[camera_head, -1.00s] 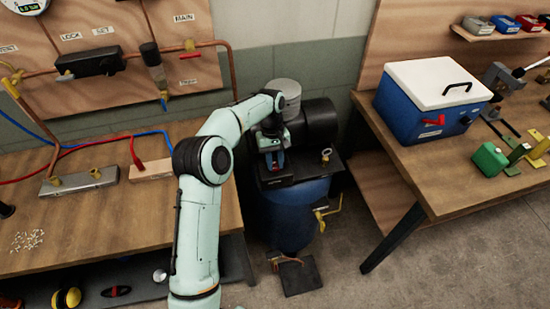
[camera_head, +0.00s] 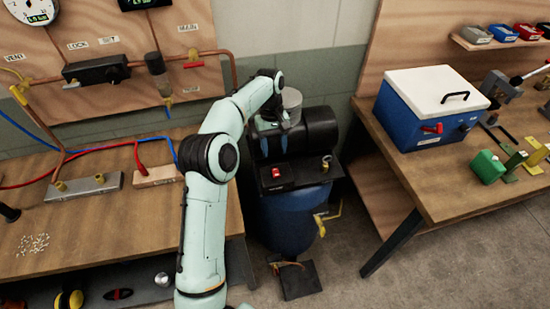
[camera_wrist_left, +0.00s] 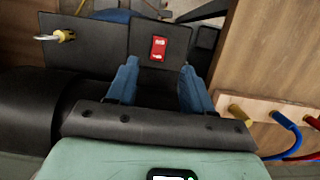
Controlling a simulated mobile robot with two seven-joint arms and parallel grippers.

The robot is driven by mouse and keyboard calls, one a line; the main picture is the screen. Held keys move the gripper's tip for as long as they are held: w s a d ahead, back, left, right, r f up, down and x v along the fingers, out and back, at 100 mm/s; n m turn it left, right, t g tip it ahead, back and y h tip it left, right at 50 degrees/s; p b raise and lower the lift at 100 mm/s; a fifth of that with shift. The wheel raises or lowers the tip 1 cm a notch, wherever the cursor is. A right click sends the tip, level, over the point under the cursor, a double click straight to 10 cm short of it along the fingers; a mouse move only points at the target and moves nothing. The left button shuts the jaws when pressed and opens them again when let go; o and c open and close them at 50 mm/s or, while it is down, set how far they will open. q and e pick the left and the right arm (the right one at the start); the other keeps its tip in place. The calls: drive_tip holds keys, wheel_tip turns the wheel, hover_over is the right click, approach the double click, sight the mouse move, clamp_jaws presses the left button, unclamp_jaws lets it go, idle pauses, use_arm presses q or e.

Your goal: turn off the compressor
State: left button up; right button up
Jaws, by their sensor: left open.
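The compressor has a blue tank (camera_head: 290,222), a black motor housing (camera_head: 321,128) and a black top plate, and stands on the floor between two benches. A red rocker switch (camera_head: 276,172) sits on a black box at the plate's left; it also shows in the left wrist view (camera_wrist_left: 158,49). My left gripper (camera_head: 272,146) is over the compressor, behind and above the switch. In the left wrist view its two blue fingers (camera_wrist_left: 157,85) are apart and empty, with the switch just beyond the tips, between their lines. My right gripper is not in view.
A brass fitting (camera_head: 326,162) stands on the plate, and a yellow-handled valve (camera_head: 322,218) sticks out of the tank's right side. The left bench (camera_head: 110,222) carries hoses and manifolds. The right bench (camera_head: 440,185) holds a blue cooler (camera_head: 425,118).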

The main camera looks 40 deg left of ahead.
use_arm(q)
drive_tip(key=p+v, duration=0.1)
drive_tip(key=v, duration=0.4)
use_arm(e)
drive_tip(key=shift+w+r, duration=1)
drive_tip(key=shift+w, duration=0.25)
